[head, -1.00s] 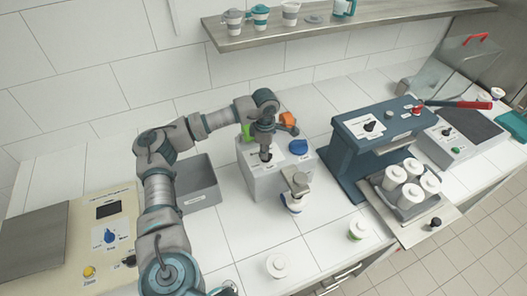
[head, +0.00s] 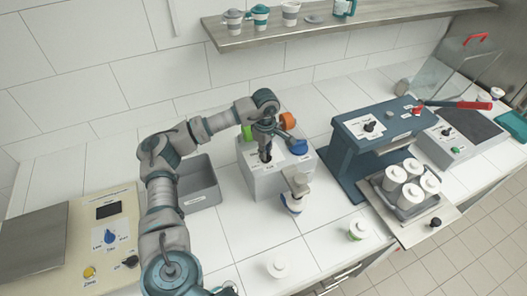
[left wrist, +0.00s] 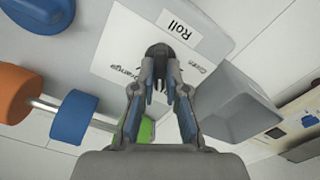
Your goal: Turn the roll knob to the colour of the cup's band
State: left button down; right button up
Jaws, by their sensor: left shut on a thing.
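My left gripper (head: 266,155) points down onto the top of the grey box (head: 264,187). In the left wrist view its fingers (left wrist: 160,72) are closed around the black roll knob (left wrist: 158,50), beside the label "Roll" (left wrist: 182,28). The words "Orange" and "Green" show on the white plate around the knob. The fingers cover part of the knob, and I cannot tell which word it points at. My right gripper is not in view.
Beside the knob are an orange roller (left wrist: 20,92), a blue roller (left wrist: 73,118), a green part (left wrist: 147,130) and a blue cap (head: 298,147). A grey bin (head: 200,188) stands left of the box, a blue machine (head: 370,140) right.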

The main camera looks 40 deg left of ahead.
pick_arm(q)
jog(key=shift+w+d, duration=0.1)
jog(key=shift+d, duration=0.1)
jog(key=c, duration=1.4)
grip_release()
jog(key=shift+o, duration=1)
jog(key=shift+w+d, duration=0.1)
jog(key=shift+d, duration=0.1)
notch_tip(320, 180, up, 12)
jog(key=shift+a+f, duration=0.1)
jog(key=shift+a, duration=0.05)
